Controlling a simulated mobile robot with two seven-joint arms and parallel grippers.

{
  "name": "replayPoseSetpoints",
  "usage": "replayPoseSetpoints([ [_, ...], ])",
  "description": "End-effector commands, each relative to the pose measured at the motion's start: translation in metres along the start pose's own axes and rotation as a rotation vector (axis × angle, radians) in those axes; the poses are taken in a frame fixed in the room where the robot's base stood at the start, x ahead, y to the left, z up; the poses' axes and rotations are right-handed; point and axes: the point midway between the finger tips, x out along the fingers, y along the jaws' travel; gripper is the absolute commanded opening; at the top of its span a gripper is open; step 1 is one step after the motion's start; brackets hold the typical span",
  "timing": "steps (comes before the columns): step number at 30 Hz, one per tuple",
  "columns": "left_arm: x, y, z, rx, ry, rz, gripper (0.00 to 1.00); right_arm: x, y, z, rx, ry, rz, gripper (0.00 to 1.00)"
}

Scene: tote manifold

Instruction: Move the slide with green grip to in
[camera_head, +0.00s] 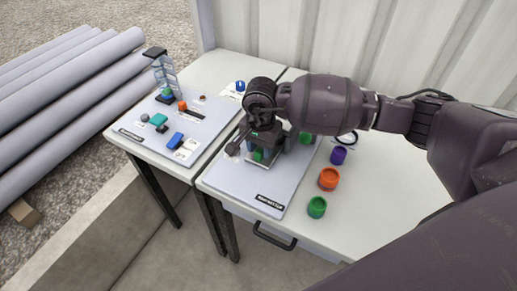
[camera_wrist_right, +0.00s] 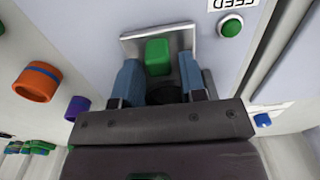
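The slide's green grip (camera_wrist_right: 158,57) stands up from a pale square plate (camera_wrist_right: 126,43) in the right wrist view. It also shows, partly covered by my gripper, in the head view (camera_head: 258,155), on the grey board (camera_head: 232,180) of the near table. My right gripper (camera_wrist_right: 160,66) is over the board, with its two blue fingers apart on either side of the grip. A gap shows beside the right finger; contact on the left is unclear. A dark round opening or part shows between the fingers. My left gripper is not in view.
An orange cap (camera_head: 328,179), a purple cap (camera_head: 338,155) and a green cap (camera_head: 317,207) stand right of the board. A green button (camera_wrist_right: 231,26) is near a FEED label. A second board (camera_head: 150,125) with several parts lies on the left table. The near table's front right is clear.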

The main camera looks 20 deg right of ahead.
Motion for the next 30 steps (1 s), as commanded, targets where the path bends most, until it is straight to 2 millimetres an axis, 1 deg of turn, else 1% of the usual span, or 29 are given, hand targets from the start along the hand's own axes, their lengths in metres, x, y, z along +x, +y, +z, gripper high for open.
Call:
replayPoseSetpoints([
  [1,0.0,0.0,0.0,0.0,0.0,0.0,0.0,0.001,0.0,0.001,-0.001,-0.002,0.001,0.46],
  [2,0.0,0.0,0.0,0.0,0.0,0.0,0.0,0.001,0.0,0.001,-0.001,-0.003,0.001,0.49],
  [10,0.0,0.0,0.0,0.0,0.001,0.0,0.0,0.0,0.0,0.003,-0.003,-0.005,0.001,0.49],
  [14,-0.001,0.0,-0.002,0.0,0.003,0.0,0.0,-0.008,0.0,0.003,-0.004,-0.005,-0.001,0.49],
  [17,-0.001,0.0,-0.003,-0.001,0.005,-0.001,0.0,-0.022,-0.001,0.002,-0.004,-0.002,-0.003,0.49],
  [24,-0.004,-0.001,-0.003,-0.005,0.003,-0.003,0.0,-0.066,-0.001,0.002,-0.003,-0.002,-0.003,0.49],
  [30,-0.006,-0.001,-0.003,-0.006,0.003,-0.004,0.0,-0.095,-0.001,0.002,-0.003,-0.002,-0.001,0.49],
])
